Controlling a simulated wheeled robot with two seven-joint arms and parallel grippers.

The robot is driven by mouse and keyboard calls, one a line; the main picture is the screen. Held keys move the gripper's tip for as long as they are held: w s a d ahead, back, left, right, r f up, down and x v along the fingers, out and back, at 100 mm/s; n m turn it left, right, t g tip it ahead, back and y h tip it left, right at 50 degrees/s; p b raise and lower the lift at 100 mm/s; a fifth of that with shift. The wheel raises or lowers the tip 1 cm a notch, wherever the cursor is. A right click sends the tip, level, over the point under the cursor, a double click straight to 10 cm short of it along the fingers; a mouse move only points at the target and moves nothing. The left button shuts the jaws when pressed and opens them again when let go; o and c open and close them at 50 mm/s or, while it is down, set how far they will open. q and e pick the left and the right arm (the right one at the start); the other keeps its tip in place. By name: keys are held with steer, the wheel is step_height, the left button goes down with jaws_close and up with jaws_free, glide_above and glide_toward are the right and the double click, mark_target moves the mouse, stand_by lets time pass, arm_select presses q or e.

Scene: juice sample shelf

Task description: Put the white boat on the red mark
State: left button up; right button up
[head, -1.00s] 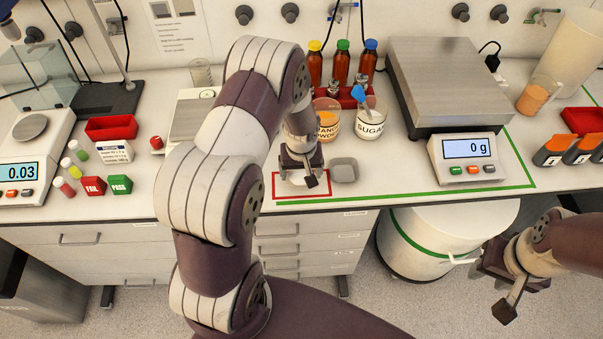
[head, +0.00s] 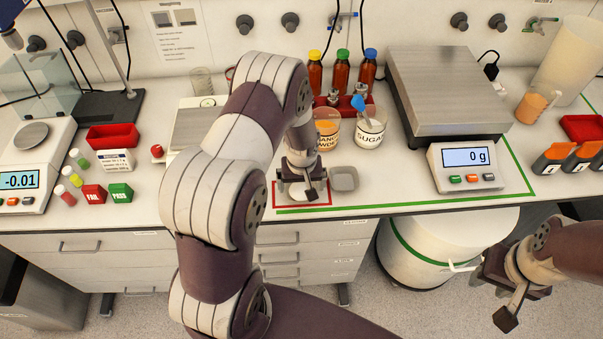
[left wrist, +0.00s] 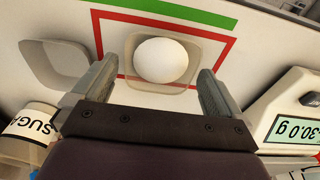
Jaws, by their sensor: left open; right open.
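The white boat (left wrist: 187,45) is a pale shallow dish with a round white heap inside. In the head view the red mark (head: 331,195) shows at the bench's front edge, and my gripper mostly hides the boat. My left gripper (left wrist: 158,75) is open, its fingers on either side of the boat; contact cannot be told. It also shows in the head view (head: 302,192). My right gripper (head: 505,290) is open and empty, in front of the bench at the right.
A grey boat (head: 344,178) lies just right of the red mark. The sugar jar (head: 370,128) and an orange powder jar (head: 327,132) stand behind it. A large scale (head: 466,165) reads 0 g at right. Green line (head: 420,200) and bare bench lie between.

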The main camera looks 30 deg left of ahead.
mark_target(302, 198)
arm_select(q)
step_height(302, 198, up, 10)
steer(key=s+b, duration=0.1)
steer(key=b, duration=0.1)
steer(key=s+d+r+m, duration=0.2)
steer(key=s+d+m, duration=0.1)
steer(key=s, duration=0.3)
steer(key=s+d+r+m, duration=0.3)
steer(key=s+d, duration=0.1)
steer(key=s, duration=0.3)
steer(key=shift+d+r+h, duration=0.3)
steer(key=shift+r+h, duration=0.05)
steer(key=shift+h, duration=0.05)
